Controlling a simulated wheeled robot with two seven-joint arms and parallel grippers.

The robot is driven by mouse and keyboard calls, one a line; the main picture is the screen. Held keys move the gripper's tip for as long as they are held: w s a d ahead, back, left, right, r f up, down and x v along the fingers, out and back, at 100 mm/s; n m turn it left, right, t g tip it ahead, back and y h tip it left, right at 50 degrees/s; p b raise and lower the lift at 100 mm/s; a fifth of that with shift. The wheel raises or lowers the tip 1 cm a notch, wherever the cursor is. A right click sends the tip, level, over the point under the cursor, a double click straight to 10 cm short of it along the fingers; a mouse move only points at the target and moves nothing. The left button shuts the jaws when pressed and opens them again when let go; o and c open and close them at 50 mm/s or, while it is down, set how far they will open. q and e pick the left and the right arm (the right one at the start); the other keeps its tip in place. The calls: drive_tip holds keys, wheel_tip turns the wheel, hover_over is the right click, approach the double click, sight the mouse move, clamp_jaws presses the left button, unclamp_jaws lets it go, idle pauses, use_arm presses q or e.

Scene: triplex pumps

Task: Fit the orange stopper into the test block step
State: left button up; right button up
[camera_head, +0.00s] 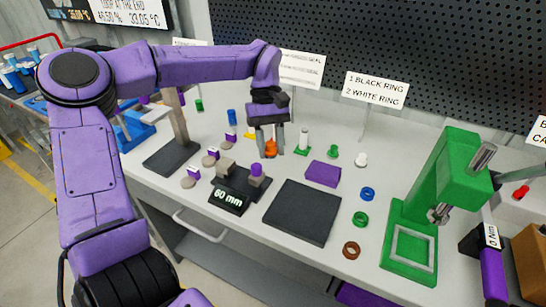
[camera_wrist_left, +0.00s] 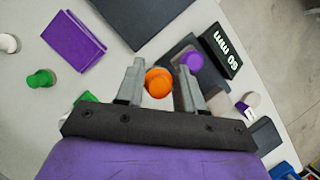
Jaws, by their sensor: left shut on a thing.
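The orange stopper (camera_head: 271,148) is held between the fingers of my left gripper (camera_head: 269,151), above the table. In the left wrist view the orange stopper (camera_wrist_left: 158,82) sits between the two grey fingers of the gripper (camera_wrist_left: 161,68). A dark test block (camera_head: 232,182) stands behind the "60 mm" sign (camera_head: 229,199), to the left of and below the gripper in the head view. It bears a grey block (camera_head: 225,168) and a purple-topped piece (camera_head: 256,172). The stopper is apart from it. My right gripper is not in view.
A purple block (camera_head: 323,173) and a dark mat (camera_head: 301,212) lie right of the test block. A green press (camera_head: 437,205) stands farther right. Blue (camera_head: 368,194), green (camera_head: 360,219) and brown (camera_head: 351,250) rings lie between. Small purple-and-beige pieces (camera_head: 209,158) are at the left.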

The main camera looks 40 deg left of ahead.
use_arm(q)
hover_over(272, 172)
drive_tip(key=a, duration=0.1)
drive_tip(key=f, duration=0.5)
drive_tip(key=shift+w+a+f, duration=0.1)
drive_tip(key=shift+w+f, duration=0.2)
drive_tip(key=shift+w, duration=0.1)
drive_tip(key=shift+f, duration=1.5)
drive_tip(key=o, duration=0.7)
drive_tip(key=shift+f, duration=0.15)
drive_tip(key=shift+o, duration=0.2)
